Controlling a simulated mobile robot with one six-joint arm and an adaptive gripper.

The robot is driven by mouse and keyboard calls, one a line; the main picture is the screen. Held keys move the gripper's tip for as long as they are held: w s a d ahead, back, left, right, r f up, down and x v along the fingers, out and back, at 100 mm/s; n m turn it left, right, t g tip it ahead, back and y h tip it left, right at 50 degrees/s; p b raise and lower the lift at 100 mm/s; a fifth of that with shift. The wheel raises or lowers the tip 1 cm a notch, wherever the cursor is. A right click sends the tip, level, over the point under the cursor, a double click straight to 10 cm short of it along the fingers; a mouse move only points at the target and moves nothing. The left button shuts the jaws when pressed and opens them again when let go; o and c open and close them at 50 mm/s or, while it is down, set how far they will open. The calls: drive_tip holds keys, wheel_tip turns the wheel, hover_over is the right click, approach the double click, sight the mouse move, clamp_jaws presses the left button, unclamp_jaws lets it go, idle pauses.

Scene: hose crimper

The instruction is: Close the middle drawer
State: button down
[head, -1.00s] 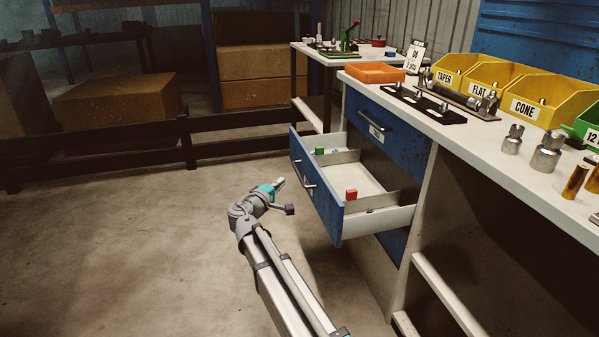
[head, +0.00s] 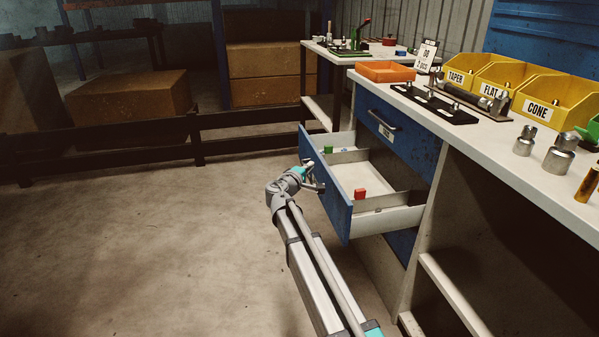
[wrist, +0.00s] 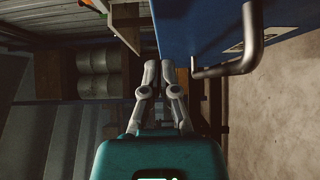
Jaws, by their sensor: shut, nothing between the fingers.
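The middle drawer (head: 340,208) is pulled well out of the workbench, its blue front facing left in the head view. Inside its pale tray are a red block (head: 360,194) and a green block (head: 328,150). My gripper (head: 312,172) is at the outer side of the drawer front, close to its handle; the head view does not show clearly whether it touches. In the wrist view the fingers (wrist: 158,70) are shut and empty beside the blue drawer front (wrist: 200,25). The grey bar handle (wrist: 240,64) lies to their right.
The closed top drawer (head: 392,130) is above, under the worktop with an orange tray (head: 387,72) and yellow bins (head: 548,98). A dark low rail (head: 250,145) runs behind. The floor left of my arm is clear.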

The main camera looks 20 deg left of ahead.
drive_tip(key=shift+w+d, duration=0.6)
drive_tip(key=shift+d, duration=0.35)
drive_tip(key=shift+w, duration=0.1)
